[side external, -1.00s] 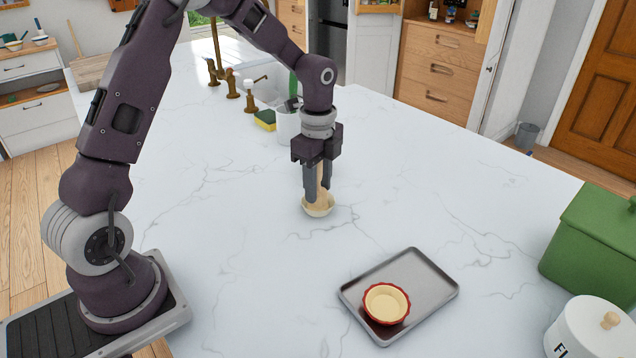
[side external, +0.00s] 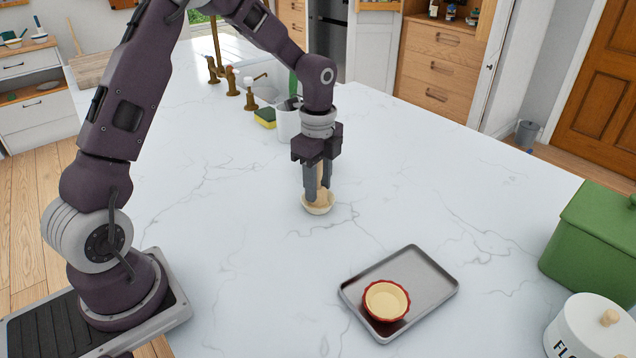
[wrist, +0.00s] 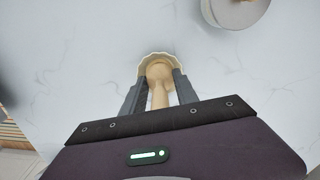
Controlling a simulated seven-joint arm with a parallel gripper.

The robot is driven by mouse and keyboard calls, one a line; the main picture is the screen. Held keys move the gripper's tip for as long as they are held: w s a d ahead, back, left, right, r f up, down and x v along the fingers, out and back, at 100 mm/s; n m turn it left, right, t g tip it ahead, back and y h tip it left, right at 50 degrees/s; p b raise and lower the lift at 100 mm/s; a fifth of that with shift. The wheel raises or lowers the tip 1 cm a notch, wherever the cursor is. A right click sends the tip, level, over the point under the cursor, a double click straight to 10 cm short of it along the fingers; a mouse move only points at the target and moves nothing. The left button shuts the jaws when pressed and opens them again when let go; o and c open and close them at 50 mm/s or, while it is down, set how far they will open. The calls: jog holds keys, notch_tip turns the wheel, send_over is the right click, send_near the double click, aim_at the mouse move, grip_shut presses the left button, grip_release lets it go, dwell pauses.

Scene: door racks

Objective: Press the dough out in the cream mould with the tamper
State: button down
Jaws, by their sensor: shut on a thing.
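The cream mould (side external: 318,207) stands on the white marble counter below my gripper. It also shows in the wrist view (wrist: 144,65), partly hidden by the fingers. My gripper (side external: 318,190) points down and is shut on the wooden tamper (side external: 319,178). The tamper's handle (wrist: 159,95) runs between the two fingers in the wrist view, and its round end sits inside the mould. The dough is hidden; I cannot tell its shape under the tamper.
A grey metal tray (side external: 430,281) at the front holds a red mould with a cream inside (side external: 386,301). A green box (side external: 595,240) and a white flour jar (side external: 590,330) stand at the right. A white pot (side external: 288,122) and a sponge (side external: 265,117) are behind my gripper.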

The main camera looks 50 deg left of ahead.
jog(key=shift+f, duration=0.2)
jog(key=shift+r, duration=0.15)
dwell(0.5)
jog(key=shift+r, duration=0.8)
jog(key=shift+r, duration=1.75)
jog(key=shift+r, duration=0.1)
